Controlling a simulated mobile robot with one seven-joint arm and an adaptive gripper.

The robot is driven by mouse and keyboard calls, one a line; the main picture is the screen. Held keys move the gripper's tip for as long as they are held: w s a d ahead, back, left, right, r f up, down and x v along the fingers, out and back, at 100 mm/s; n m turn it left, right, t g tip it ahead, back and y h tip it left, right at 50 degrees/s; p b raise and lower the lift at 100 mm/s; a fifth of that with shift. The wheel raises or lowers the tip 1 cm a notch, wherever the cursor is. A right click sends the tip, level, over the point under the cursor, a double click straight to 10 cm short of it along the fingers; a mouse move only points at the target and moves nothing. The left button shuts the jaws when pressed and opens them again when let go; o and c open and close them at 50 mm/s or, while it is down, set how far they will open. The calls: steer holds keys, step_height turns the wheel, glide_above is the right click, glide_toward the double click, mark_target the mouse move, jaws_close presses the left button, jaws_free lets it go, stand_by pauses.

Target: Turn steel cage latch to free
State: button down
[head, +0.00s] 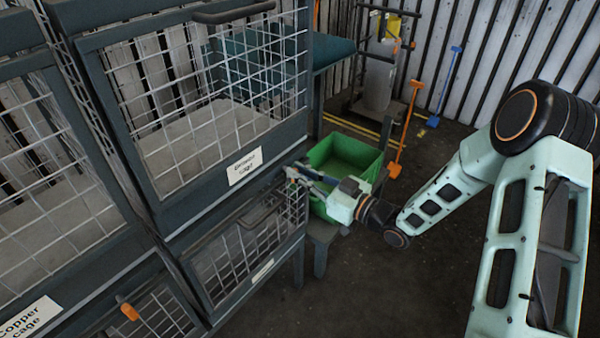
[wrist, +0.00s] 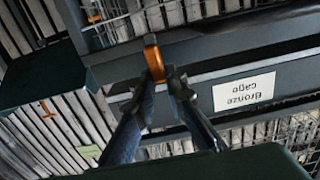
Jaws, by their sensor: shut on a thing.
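In the wrist view an orange latch (wrist: 154,60) is between the fingertips of my gripper (wrist: 163,86), which is shut on it. The latch is at the dark frame between two stacked mesh cages. In the head view my gripper (head: 294,174) reaches to the right end of that frame, and its fingers hide the latch. The upper cage carries a label reading "Bronze cage" (head: 245,165), upside down in the wrist view (wrist: 244,91). The lower cage (head: 245,245) has a label (head: 262,271) too small to read. No label that I can read says steel.
A green bin (head: 345,160) stands just behind my gripper, on a low stand. Another orange latch (head: 128,311) is at the lower left, below the "Copper cage" label (head: 28,318) level. Orange (head: 405,130) and blue (head: 445,85) tools lean at the back wall. The right floor is clear.

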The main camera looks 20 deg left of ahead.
steer(key=shift+m, duration=0.3)
steer(key=m+p, duration=0.1)
steer(key=m, duration=0.3)
steer(key=m+p, duration=0.2)
steer(key=m, duration=0.3)
steer(key=w+m+p, duration=0.1)
steer(key=m, duration=0.3)
steer(key=shift+d+f+p, duration=0.25)
steer(key=shift+f+p, duration=0.05)
steer(key=shift+f, duration=0.1)
steer(key=shift+f+m+p, duration=0.15)
steer(key=shift+m, duration=0.95)
steer(key=shift+f+m+p, duration=0.1)
steer(key=shift+m+p, duration=0.05)
steer(key=shift+m, duration=0.95)
steer(key=c, duration=2)
jaws_free()
steer(key=shift+o, duration=0.2)
